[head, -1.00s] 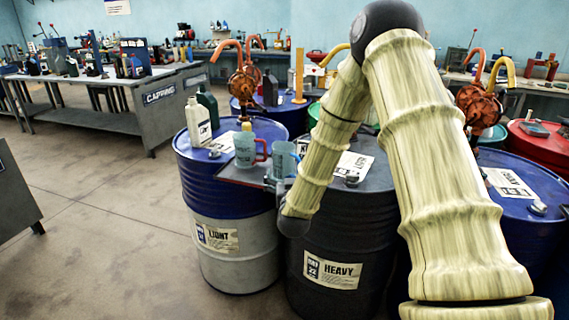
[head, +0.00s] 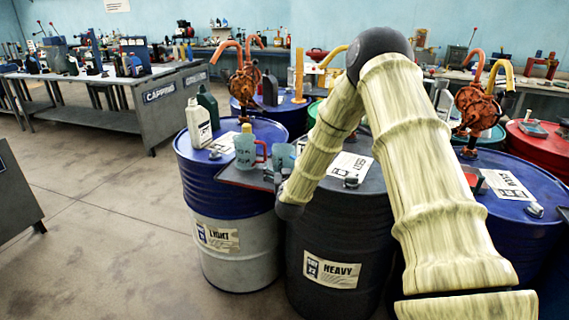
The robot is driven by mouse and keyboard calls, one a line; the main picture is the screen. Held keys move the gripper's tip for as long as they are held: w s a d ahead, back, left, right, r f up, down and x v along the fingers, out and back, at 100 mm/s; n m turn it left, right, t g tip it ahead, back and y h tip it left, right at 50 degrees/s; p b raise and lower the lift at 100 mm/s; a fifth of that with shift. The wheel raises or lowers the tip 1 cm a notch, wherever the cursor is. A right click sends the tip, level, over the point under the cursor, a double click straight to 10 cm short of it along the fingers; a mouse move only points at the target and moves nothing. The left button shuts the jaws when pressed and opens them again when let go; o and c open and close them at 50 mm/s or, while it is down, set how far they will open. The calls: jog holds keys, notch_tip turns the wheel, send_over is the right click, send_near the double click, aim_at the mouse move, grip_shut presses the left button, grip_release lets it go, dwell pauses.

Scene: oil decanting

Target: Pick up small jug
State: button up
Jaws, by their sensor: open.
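A translucent blue-grey jug with a red handle (head: 246,151) stands upright on a dark tray (head: 232,174) between the blue-topped drum and the black drum. My gripper (head: 279,174) shows only as a small dark piece beside my wrist, close to this second jug. It is open; its fingertips are mostly hidden, and I cannot tell whether they touch the jug.
A white bottle (head: 199,123) and a dark green bottle (head: 208,104) stand on the light-oil drum (head: 218,235). The heavy-oil drum (head: 330,245) is below my forearm. Orange pumps (head: 474,103) rise behind. The floor (head: 90,220) at left is clear.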

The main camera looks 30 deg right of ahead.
jog(key=c, duration=1.5)
